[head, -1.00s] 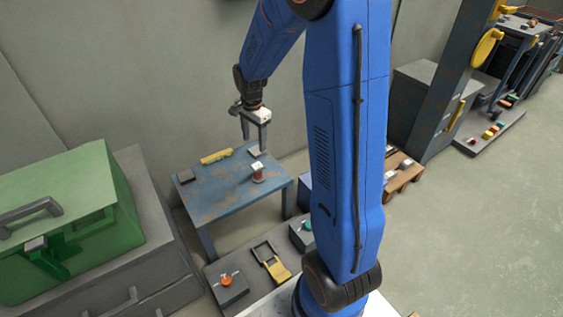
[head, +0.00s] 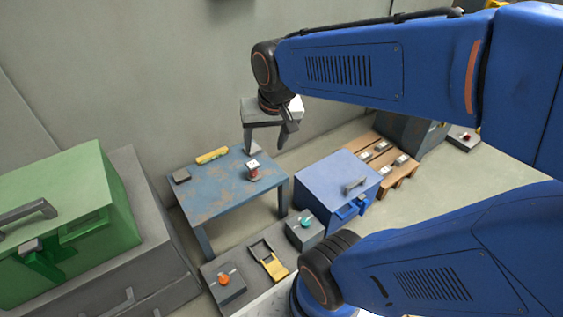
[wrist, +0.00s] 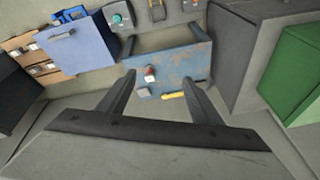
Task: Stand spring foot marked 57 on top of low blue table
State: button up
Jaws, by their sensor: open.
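The low blue table (head: 215,199), worn with rusty patches, stands against the wall in the head view and also shows in the wrist view (wrist: 182,68). A small upright piece with a white top and reddish body, likely a spring foot (head: 253,172), stands on the table near its right side. I cannot read its marking. It also shows in the wrist view (wrist: 149,75). My gripper (head: 267,143) is open and empty, above the table's back right area, apart from the piece. In the wrist view its fingers frame the table at a distance.
A green case (head: 70,215) is left. Control boxes (head: 230,291) sit in front.

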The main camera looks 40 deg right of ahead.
jog(key=s+a+n+t, duration=0.1)
jog(key=s+n, duration=0.3)
jog(key=s, duration=0.5)
jog(key=shift+r, duration=0.3)
jog(key=shift+a, duration=0.1)
dwell(1.8)
